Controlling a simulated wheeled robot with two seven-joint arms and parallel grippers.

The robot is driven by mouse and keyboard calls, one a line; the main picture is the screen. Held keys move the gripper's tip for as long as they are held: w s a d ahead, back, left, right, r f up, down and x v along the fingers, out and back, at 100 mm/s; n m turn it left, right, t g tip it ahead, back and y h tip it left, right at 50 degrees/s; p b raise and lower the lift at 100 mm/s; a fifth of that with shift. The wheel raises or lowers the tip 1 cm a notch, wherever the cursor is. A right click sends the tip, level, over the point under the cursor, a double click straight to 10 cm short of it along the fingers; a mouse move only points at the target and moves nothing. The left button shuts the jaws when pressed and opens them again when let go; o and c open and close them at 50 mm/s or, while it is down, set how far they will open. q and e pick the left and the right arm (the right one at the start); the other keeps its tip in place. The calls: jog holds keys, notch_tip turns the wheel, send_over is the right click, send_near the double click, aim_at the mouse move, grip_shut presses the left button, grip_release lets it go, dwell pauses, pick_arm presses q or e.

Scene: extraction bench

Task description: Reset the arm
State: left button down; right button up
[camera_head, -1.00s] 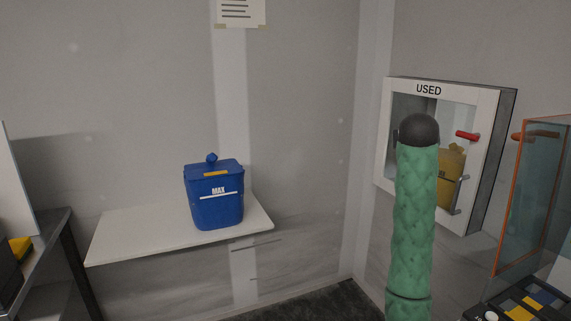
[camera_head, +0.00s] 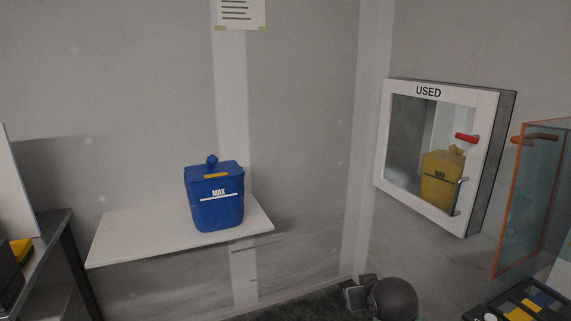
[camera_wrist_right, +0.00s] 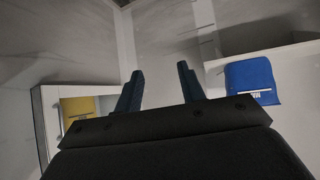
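My right arm shows only as a dark rounded joint (camera_head: 392,299) at the bottom of the head view, right of centre. My right gripper (camera_wrist_right: 160,75) shows in the right wrist view with its two dark fingers apart and nothing between them. It is in free air, away from the walls and shelf. My left gripper is in neither view.
A blue bin (camera_head: 214,200) marked MAX stands on a white wall shelf (camera_head: 130,238). An orange-edged clear panel (camera_head: 535,200) stands at the right. A dark bench (camera_head: 50,245) is at the left.

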jog(key=s+a+f+g, duration=0.2)
jog(key=s+f+g, duration=0.2)
jog(key=s+f, duration=0.9)
jog(key=s+a+f+g, duration=0.2)
jog(key=s+f, duration=1.2)
jog(key=s, duration=0.7)
jog(key=shift+s+n+g+y+p, duration=0.3)
jog(key=shift+s+g+y+p, duration=0.1)
jog(key=shift+g, duration=0.5)
jog(key=shift+a, duration=0.1)
